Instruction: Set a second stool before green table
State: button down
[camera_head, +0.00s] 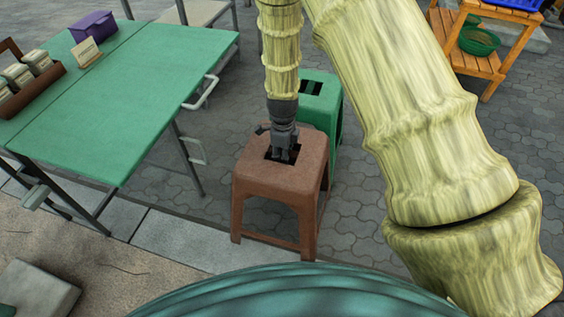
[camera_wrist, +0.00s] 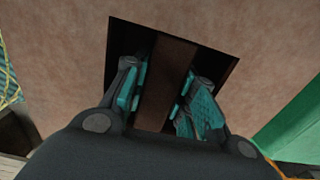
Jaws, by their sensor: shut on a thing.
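A brown stool (camera_head: 278,186) stands upright near the middle of the head view, to the right of the green table (camera_head: 150,75). My gripper (camera_head: 283,156) points down into the slot in its seat. In the wrist view my gripper (camera_wrist: 165,98) is shut on the bar (camera_wrist: 167,75) across the slot of the brown stool (camera_wrist: 70,50). A green stool (camera_head: 318,90) stands just behind the brown one, partly hidden by it and my arm. Its edge (camera_wrist: 292,128) shows at the right of the wrist view. I cannot tell whether the brown stool's feet touch the ground.
A purple box (camera_head: 93,27), a small sign (camera_head: 86,52) and a brown tray (camera_head: 42,83) stand on the green table's left part. A wooden shelf (camera_head: 484,62) with bowls is at the upper right. Grey paving (camera_head: 215,185) lies open between table and stools.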

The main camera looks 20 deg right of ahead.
jog(key=shift+w+f+b, duration=0.1)
jog(key=shift+f+b, duration=0.5)
jog(key=shift+f, duration=1.1)
jog(key=c, duration=1.2)
grip_release()
jog(key=shift+f, duration=0.15)
jog(key=shift+o, duration=0.2)
notch_tip(320, 180, up, 12)
jog(key=p, duration=0.3)
